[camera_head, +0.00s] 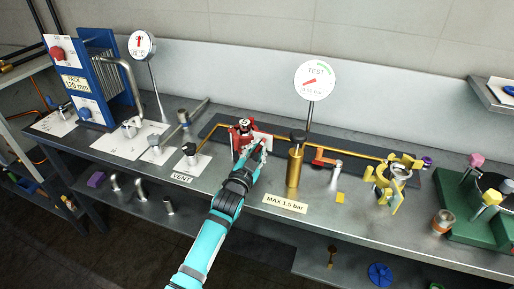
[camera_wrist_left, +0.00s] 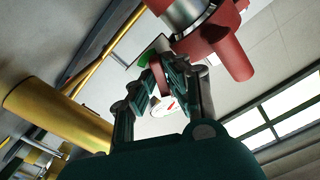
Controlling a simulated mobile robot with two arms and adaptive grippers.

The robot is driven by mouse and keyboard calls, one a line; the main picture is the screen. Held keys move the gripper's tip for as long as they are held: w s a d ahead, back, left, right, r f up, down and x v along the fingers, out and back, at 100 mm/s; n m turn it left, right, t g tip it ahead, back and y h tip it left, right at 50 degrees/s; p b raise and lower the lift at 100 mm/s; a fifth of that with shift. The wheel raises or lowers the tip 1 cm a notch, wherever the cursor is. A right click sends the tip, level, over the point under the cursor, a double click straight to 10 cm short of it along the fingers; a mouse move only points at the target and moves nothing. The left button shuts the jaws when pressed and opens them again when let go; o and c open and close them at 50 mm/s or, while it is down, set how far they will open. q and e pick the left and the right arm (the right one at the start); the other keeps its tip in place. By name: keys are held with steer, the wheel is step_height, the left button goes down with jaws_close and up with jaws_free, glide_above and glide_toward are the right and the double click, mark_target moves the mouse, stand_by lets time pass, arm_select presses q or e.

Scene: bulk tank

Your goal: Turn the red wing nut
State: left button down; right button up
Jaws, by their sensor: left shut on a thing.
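The red clamp assembly (camera_head: 241,132) stands at mid-bench on a dark strip, at the end of a copper-coloured pipe, with a pale plate beside it. My left gripper (camera_head: 259,146) reaches it from the front. In the left wrist view the fingers of my left gripper (camera_wrist_left: 165,70) close together on a small red piece, which looks like the wing nut (camera_wrist_left: 156,70). A larger red clamp part (camera_wrist_left: 230,50) around a silver fitting is just above and right of the fingers. In the head view the gripper mostly hides the wing nut. My right gripper is not in view.
A brass cylinder (camera_head: 295,167) stands close right of my left gripper, with a TEST gauge (camera_head: 315,80) behind it. A black-knobbed vent valve (camera_head: 190,152) is to the left. A yellow clamp (camera_head: 393,182) stands farther right. The bench front by the VENT label is fairly clear.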

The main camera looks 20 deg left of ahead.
arm_select(q)
steer(key=shift+d+f+n+p, duration=0.1)
steer(key=shift+n+p, duration=0.35)
steer(key=shift+n, duration=1.25)
steer(key=c, duration=1.4)
jaws_free()
steer(key=shift+o, duration=0.2)
steer(key=s, duration=1.2)
steer(key=shift+a, duration=0.2)
